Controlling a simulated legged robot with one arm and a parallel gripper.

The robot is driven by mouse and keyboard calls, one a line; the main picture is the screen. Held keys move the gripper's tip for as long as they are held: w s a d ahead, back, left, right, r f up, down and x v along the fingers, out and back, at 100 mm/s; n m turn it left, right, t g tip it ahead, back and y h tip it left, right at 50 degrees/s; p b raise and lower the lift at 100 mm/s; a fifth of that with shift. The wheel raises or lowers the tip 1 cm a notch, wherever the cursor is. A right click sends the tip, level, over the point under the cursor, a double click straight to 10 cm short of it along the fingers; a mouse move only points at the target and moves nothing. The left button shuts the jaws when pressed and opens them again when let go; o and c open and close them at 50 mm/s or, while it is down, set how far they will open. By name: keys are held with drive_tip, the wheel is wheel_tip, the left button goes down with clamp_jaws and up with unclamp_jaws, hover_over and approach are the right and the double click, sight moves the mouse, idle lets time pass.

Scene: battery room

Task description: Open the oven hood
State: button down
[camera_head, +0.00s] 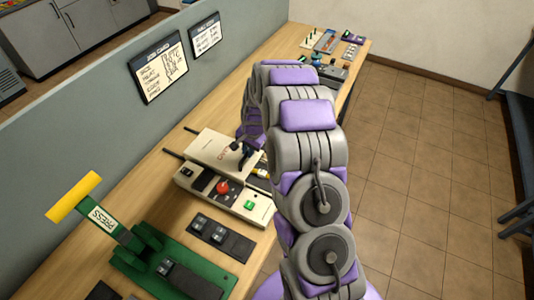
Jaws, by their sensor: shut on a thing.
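The oven (188,184) is a low cream box on the wooden bench, with a red button and a green button on its front panel. Its cream hood (203,151) covers the back part. My gripper (238,149) is at the hood's right front edge, with its dark fingers shut on the hood there. My arm hides the right end of the oven and the exact grip. I cannot tell how far the hood is raised.
A green press (130,250) with a yellow handle (73,197) stands at the near left. A dark tray (222,238) with small parts lies in front of the oven. A grey partition (100,120) with two signs runs behind the bench.

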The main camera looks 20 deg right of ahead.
drive_tip(key=p, duration=0.2)
hover_over(232, 153)
drive_tip(key=shift+w, duration=0.1)
drive_tip(key=c, duration=1.1)
unclamp_jaws()
drive_tip(key=s+r, duration=0.1)
drive_tip(key=r, duration=0.4)
drive_tip(key=d+r, duration=0.1)
drive_tip(key=r, duration=0.5)
drive_tip(key=s+d+r, duration=0.1)
drive_tip(key=r, duration=0.5)
drive_tip(key=shift+s, duration=0.35)
